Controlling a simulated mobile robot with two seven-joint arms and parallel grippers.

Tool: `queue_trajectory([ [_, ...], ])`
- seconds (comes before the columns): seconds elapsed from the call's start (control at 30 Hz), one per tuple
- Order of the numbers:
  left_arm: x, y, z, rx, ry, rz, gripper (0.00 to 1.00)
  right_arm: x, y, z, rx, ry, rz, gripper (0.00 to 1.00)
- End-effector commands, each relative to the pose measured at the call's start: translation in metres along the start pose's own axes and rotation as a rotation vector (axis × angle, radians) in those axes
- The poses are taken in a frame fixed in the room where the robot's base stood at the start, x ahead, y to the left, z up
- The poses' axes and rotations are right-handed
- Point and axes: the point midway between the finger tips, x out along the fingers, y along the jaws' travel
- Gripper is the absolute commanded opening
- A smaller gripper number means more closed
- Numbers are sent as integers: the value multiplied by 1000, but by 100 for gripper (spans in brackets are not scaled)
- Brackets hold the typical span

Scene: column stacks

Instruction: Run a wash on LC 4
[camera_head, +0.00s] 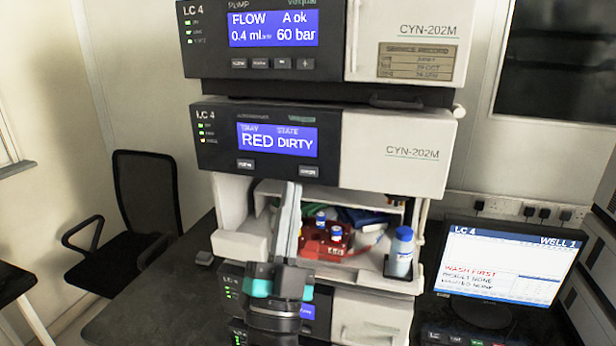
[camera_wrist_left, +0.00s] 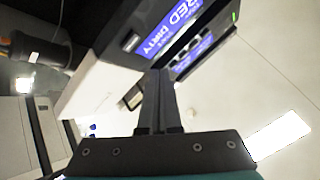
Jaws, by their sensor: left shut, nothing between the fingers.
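The LC 4 stack stands in the head view. Its middle module (camera_head: 385,150) has a blue display (camera_head: 277,140) reading RED and DIRTY. Below that display are a left button (camera_head: 245,164) and a right button (camera_head: 308,171), labels too small to read. My left gripper (camera_head: 293,187) is shut and empty, pointing up, its tips just below and left of the right button; I cannot tell if they touch the module. The left wrist view shows the shut fingers (camera_wrist_left: 160,75) close to the module front and its display (camera_wrist_left: 178,25). My right gripper is not in view.
An open bay holds a red tray (camera_head: 322,246) with blue-capped vials. A blue-capped bottle (camera_head: 401,252) stands at its right. The pump module (camera_head: 276,30) above reads FLOW 0.4, 60 bar. A monitor (camera_head: 505,265) shows WASH FIRST. A black chair (camera_head: 145,195) stands left.

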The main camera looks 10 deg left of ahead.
Motion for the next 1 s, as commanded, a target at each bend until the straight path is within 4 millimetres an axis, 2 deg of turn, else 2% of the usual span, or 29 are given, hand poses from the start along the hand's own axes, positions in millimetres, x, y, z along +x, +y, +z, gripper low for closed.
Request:
queue_trajectory([
  [0.07,8,6,6,0,2,-2,0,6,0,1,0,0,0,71],
  [0.33,25,18,18,1,0,-1,0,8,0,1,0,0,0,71],
  [1.0,28,20,20,0,-1,0,0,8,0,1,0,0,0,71],
])
